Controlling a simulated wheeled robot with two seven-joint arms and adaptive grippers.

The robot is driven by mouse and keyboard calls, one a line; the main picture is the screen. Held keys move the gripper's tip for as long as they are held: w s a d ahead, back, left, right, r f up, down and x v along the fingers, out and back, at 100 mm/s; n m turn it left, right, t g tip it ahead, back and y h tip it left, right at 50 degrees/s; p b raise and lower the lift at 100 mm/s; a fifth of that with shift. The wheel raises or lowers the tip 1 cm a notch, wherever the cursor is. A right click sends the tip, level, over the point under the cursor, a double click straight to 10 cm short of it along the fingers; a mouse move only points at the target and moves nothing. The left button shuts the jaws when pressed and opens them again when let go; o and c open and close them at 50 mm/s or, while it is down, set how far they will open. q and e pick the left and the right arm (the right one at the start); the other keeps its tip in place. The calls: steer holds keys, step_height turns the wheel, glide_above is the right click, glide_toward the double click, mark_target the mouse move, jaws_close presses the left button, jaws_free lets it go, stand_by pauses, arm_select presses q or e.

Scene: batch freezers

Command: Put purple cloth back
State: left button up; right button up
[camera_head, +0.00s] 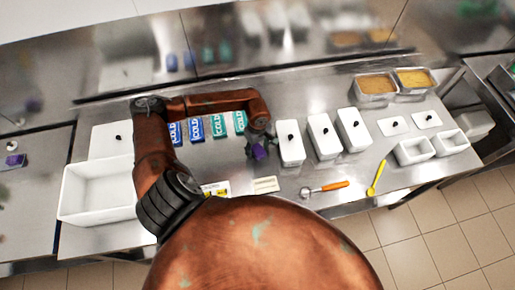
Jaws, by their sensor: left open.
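The purple cloth (260,152) shows as a small patch on the steel counter, left of the white lidded containers. My left gripper (256,142) is over it, open, and hides part of it. I cannot tell whether the fingers touch the cloth. My left arm comes in from the left and bends across the counter to this spot. My right gripper is not in view.
Several blue and green COLD packs (195,128) stand behind my left arm. White lidded containers (323,136) are close on the right. A large white bin (95,192) is at left. An orange-handled scoop (325,188) and yellow spoon (377,178) lie near the front edge.

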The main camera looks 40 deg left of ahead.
mark_target(258, 149)
arm_select(q)
steer(key=shift+r+p, duration=0.25)
steer(key=shift+p, duration=0.05)
step_height(258, 149, up, 12)
steer(key=b, duration=0.2)
steer(key=shift+f, duration=0.15)
stand_by(0.3)
